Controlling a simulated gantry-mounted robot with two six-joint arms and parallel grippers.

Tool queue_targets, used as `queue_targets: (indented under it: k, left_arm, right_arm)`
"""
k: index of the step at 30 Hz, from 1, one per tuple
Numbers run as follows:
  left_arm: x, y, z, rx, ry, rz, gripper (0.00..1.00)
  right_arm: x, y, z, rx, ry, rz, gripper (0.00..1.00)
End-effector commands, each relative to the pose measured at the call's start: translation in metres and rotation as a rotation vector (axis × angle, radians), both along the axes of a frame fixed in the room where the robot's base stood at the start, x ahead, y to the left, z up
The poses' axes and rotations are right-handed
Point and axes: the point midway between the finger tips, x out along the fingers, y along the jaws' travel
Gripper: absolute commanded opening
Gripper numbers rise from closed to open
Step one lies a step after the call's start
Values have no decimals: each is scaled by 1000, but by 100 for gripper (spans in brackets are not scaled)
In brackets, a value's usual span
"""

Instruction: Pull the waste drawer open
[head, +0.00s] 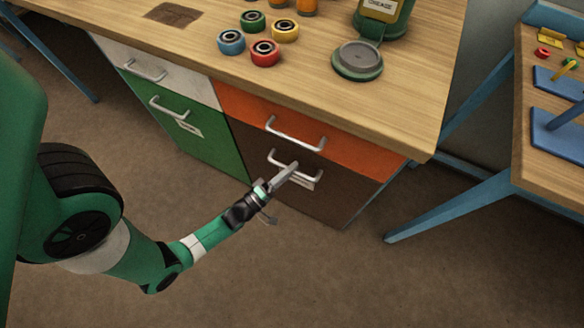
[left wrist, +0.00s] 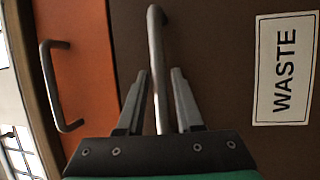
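The waste drawer (head: 325,200) is the brown front below the orange drawer, and it looks flush with the cabinet. Its metal bar handle (head: 308,179) also shows in the left wrist view (left wrist: 156,45). A white label reading WASTE (left wrist: 284,68) is beside the handle. My left gripper (head: 291,167) is at this handle. In the left wrist view its two fingers (left wrist: 160,72) are apart, with the handle bar running between them. Gaps show on both sides of the bar. My right gripper is not in view.
The orange drawer (head: 350,140) with its own handle (head: 296,135) is just above. A green drawer (head: 190,130) is to the left. The floor before the drawers is clear.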

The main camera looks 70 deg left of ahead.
Motion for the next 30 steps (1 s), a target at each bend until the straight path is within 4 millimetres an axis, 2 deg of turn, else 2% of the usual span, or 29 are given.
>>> queue_targets:
  k: [1,5,6,30]
  left_arm:
    - [0,0,0,0,0,0,24]
    - [0,0,0,0,0,0,1]
    - [0,0,0,0,0,0,0]
    - [0,0,0,0,0,-1,0]
  right_arm:
    - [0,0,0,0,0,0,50]
    - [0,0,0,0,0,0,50]
    - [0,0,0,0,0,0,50]
    - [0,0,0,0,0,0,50]
